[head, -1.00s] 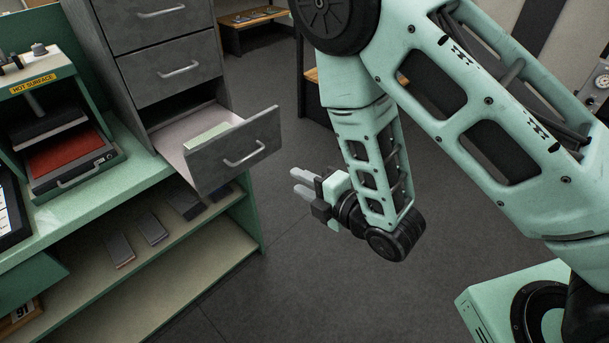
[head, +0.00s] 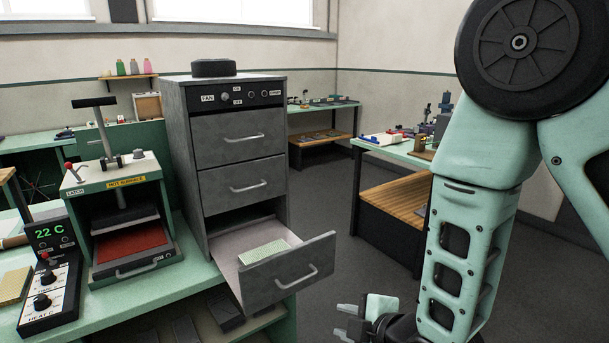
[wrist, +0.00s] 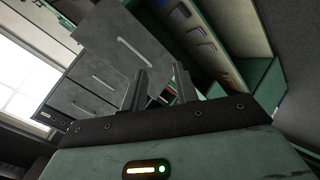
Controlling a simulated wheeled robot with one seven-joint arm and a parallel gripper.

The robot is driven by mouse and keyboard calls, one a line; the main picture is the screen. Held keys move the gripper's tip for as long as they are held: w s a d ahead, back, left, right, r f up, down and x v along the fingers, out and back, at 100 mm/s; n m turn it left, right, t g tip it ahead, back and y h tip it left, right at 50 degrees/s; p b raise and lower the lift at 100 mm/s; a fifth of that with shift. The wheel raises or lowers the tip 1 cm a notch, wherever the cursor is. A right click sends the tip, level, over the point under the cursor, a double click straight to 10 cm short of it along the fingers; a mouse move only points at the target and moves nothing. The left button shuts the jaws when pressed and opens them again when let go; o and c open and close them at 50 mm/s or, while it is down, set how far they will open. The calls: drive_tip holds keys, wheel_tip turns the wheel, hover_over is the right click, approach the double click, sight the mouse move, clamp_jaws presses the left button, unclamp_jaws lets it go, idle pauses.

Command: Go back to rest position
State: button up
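My gripper (head: 343,320) is at the bottom of the head view, to the right of the open drawer and apart from it. Its two grey fingers are spread with nothing between them. In the wrist view the fingers (wrist: 160,84) also stand apart and empty, with the cabinet drawers beyond. The rest of my arm hangs down the right side of the head view.
The grey cabinet (head: 240,139) has its lowest drawer (head: 290,272) pulled out, holding a pale green slab (head: 264,251). A press (head: 125,215) and a heater controller (head: 48,270) stand on the left bench. Open floor (head: 330,250) lies behind my gripper.

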drive_tip(key=s+d+r+m+g+h, duration=0.2)
drive_tip(key=s+d+r+m+g, duration=0.1)
drive_tip(key=s, duration=0.7)
drive_tip(key=s+d+r+m+g+h, duration=0.3)
drive_tip(key=s+r+m+g, duration=0.3)
drive_tip(key=s+r, duration=0.3)
drive_tip(key=shift+s+m, duration=0.7)
drive_tip(key=shift+m, duration=0.1)
